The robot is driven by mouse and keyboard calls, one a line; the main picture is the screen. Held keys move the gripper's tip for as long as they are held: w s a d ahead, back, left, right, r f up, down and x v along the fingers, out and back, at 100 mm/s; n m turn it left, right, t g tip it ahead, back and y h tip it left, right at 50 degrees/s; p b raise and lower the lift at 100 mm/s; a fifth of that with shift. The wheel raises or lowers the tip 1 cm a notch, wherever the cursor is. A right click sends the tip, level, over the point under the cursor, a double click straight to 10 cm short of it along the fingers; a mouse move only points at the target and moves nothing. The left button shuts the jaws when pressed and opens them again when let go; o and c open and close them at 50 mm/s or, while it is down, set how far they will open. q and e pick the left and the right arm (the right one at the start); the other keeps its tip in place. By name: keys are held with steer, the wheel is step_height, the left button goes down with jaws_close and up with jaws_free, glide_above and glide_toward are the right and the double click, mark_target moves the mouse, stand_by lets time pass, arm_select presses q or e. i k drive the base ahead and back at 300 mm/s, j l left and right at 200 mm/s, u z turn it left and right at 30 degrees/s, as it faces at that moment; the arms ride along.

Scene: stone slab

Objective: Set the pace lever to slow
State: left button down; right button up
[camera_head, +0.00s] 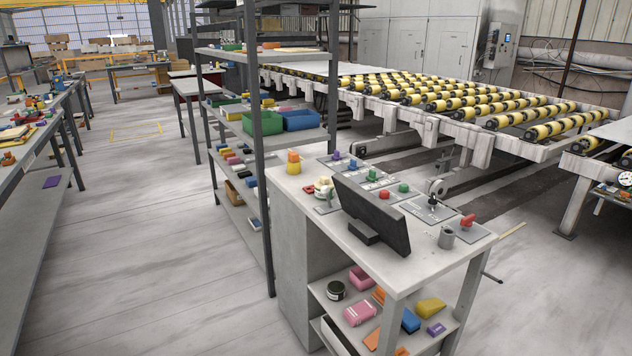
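A white control bench (345,240) stands right of centre in the head view. Several small controls on metal plates sit along its top. One is a small dark lever (433,201) on a grey plate near the right end. Beside it is a red-handled control (467,221). Neither of my grippers is in view.
A black screen (372,213) on the bench hides part of its top. A shelf rack (268,180) is to the left, and a roller conveyor (440,95) lies behind. The left floor (130,240) is mostly clear.

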mark_target(325, 190)
steer(key=i+j, duration=0.15)
steer(key=i, duration=0.3)
steer(key=i+j+z, duration=0.1)
steer(key=i, duration=0.4)
steer(key=i+j, duration=0.25)
steer(key=i, duration=0.2)
